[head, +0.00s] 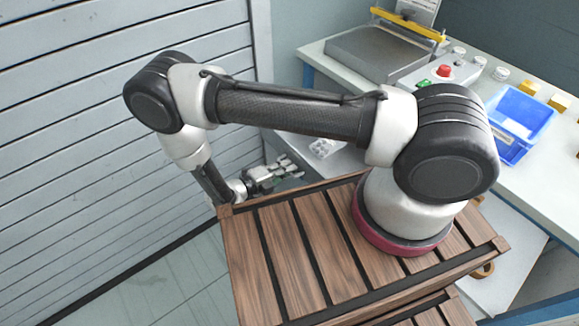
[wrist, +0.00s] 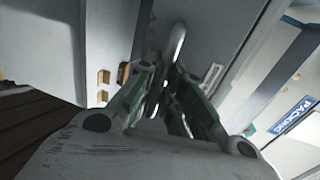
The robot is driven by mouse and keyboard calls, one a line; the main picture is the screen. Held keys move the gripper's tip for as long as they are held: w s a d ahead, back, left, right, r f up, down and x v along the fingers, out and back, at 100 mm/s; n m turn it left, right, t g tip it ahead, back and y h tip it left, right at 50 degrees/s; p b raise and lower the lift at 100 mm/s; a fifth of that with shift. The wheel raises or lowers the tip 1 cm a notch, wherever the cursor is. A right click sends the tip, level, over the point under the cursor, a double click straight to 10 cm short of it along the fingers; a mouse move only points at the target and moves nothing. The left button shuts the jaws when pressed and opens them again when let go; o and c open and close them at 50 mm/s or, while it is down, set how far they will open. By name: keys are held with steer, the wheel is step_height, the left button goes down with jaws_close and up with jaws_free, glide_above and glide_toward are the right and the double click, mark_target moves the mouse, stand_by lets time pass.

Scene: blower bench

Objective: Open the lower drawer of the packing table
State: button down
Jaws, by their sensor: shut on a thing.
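In the wrist view a bright metal bar handle (wrist: 179,42) stands out from a grey drawer front (wrist: 215,28). My gripper (wrist: 165,88) has its fingers on both sides of the bar and is shut on it. A small pale label (wrist: 212,78) is on the same front. I cannot tell from this view how far the drawer is out. In the head view my gripper (head: 278,174) is low, beyond the slatted wooden top, beside the packing table (head: 330,60). The handle cannot be made out there, and my arm hides part of the table's front.
A blue bin (head: 522,118), a red button (head: 444,71) and a sealer-like machine (head: 375,52) stand on the table. Small white round pieces (head: 321,147) lie on a pale surface near my gripper. A slatted grey wall (head: 110,90) is at left; floor (head: 165,290) is clear below it.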

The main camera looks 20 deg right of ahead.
steer(key=c, duration=1.5)
jaws_free()
steer(key=v, duration=1.2)
